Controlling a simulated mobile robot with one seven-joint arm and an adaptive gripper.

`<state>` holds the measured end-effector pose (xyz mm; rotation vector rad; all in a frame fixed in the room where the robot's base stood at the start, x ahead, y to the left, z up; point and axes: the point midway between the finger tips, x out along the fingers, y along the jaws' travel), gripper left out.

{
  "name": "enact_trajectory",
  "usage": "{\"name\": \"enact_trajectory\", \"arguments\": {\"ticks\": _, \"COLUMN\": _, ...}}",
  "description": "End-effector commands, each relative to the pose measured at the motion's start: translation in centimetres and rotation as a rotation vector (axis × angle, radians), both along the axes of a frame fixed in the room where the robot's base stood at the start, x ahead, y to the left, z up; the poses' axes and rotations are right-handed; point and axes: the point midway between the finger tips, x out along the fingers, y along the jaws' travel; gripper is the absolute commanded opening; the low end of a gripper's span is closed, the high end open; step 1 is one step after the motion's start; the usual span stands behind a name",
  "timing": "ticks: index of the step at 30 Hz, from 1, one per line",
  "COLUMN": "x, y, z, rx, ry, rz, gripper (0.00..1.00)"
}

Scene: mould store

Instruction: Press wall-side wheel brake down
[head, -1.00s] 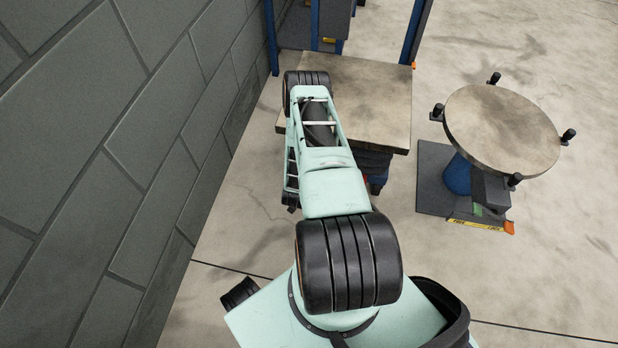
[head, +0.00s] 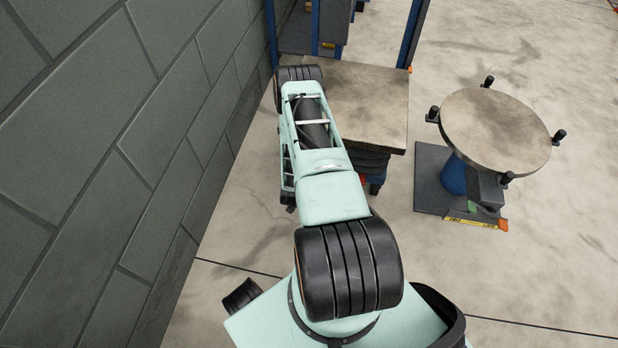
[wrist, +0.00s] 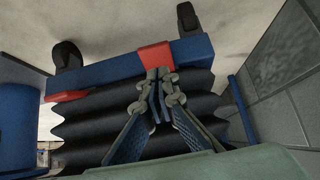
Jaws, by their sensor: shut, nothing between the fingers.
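In the wrist view, a lift table's blue base bar (wrist: 110,72) crosses above black bellows. A red brake pedal (wrist: 153,57) sits on this bar towards the wall side. My gripper (wrist: 160,73) is shut and empty, its fingertips right at this pedal's edge; I cannot tell whether they touch it. A second red piece (wrist: 68,95) lies further left, away from the wall. Dark wheels show beyond the bar, one at left (wrist: 68,55) and one at right (wrist: 187,18). In the head view, my arm hides the wall-side brake and my fingers; the table's top (head: 368,105) shows beyond.
A grey block wall (head: 110,150) runs close along the left in the head view; it is at right in the wrist view (wrist: 285,90). A round-topped stand (head: 495,130) is right of the lift table. A blue-framed rack (head: 412,35) stands behind. Open floor lies at right.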

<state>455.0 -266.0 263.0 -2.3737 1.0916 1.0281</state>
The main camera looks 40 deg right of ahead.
Motion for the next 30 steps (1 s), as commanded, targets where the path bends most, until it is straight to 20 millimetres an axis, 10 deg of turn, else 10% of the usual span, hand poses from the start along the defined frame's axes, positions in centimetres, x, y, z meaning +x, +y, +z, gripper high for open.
{"name": "enact_trajectory", "arguments": {"ticks": 11, "x": -3.9, "y": 4.7, "z": 3.5, "rx": 0.0, "ry": 0.0, "rz": 0.001, "gripper": 0.0}}
{"name": "enact_trajectory", "arguments": {"ticks": 30, "x": -4.4, "y": 5.1, "z": 3.8, "rx": -0.001, "ry": -0.002, "rz": -0.001, "gripper": 0.0}}
